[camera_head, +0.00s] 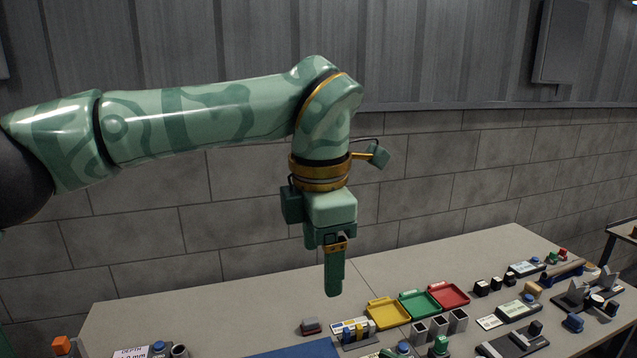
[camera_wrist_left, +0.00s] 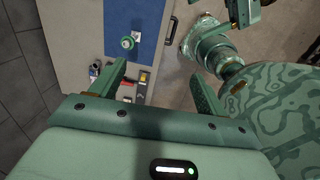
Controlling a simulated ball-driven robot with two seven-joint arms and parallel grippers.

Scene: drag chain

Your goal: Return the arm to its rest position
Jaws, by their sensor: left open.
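My left arm reaches in from the left in the head view, with its upper links level and its forearm bent straight down. My left gripper (camera_head: 334,292) points down above the back part of the table and touches nothing that I can see. In the left wrist view the two fingers of the left gripper (camera_wrist_left: 160,80) stand wide apart with nothing between them. My right gripper is not in the head view; part of a green arm shows at the top right of the left wrist view.
The grey table (camera_head: 225,302) carries yellow (camera_head: 388,313), green (camera_head: 419,305) and red (camera_head: 449,295) trays, metal square cups (camera_head: 438,326) and small parts. A blue mat (camera_head: 297,350) lies at the front; it also shows in the left wrist view (camera_wrist_left: 122,22).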

